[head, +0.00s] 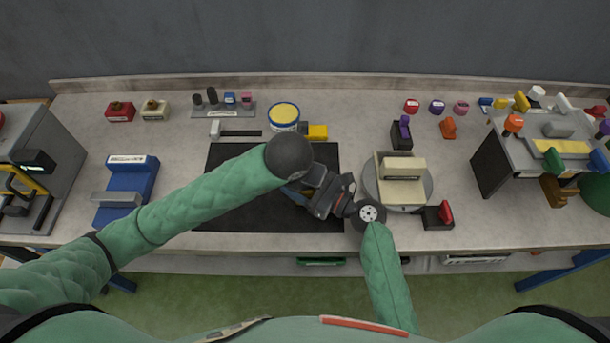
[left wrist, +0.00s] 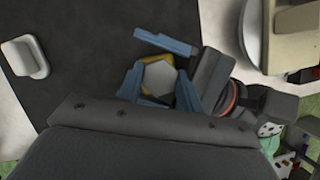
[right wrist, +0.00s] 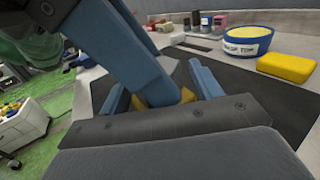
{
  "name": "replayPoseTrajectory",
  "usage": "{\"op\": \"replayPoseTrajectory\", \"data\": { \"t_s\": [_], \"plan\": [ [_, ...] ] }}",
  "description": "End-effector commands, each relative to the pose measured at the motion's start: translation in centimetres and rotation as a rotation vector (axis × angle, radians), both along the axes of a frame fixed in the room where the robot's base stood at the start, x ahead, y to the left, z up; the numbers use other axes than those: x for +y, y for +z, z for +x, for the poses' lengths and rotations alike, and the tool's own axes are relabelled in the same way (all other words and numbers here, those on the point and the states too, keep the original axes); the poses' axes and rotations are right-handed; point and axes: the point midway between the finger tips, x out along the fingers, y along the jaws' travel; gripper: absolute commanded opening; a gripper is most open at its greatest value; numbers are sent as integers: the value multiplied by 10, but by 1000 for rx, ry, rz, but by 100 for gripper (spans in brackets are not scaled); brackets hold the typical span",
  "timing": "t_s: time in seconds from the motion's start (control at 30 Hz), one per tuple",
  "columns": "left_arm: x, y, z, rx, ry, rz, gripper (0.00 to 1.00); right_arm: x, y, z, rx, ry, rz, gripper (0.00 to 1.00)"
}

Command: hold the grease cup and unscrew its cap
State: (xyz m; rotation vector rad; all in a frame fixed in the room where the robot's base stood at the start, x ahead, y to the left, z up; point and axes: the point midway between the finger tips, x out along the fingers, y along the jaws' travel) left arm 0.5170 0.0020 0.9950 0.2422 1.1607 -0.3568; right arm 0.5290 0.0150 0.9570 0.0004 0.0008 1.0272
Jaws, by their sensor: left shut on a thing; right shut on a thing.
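The grease cup shows as a yellow body (right wrist: 186,96) in the right wrist view, low over the black mat. Its pale grey six-sided cap (left wrist: 159,77) faces the camera in the left wrist view, with yellow showing around its edge. My left gripper (left wrist: 160,88) comes from above, its blue fingers shut on either side of the cap. My right gripper (right wrist: 162,92) comes from the side, its fingers shut around the yellow body. The left fingers hide much of the cup in the right wrist view. In the head view both grippers (head: 300,190) meet over the mat and hide the cup.
A blue tub (head: 284,116) and a yellow block (head: 317,132) stand behind the grippers. A round turntable (head: 428,190) with a beige fixture is close on the right. A blue device (head: 125,185) stands at left.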

Motion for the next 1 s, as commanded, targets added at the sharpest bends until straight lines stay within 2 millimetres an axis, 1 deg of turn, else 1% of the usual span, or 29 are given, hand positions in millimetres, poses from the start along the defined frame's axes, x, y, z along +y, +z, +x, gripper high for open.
{"op": "replayPoseTrajectory", "data": {
  "t_s": [1.0],
  "plan": [
    [0,20,0,0,0,-1,8,0,0,0,0,-1,0,23]
  ]
}}
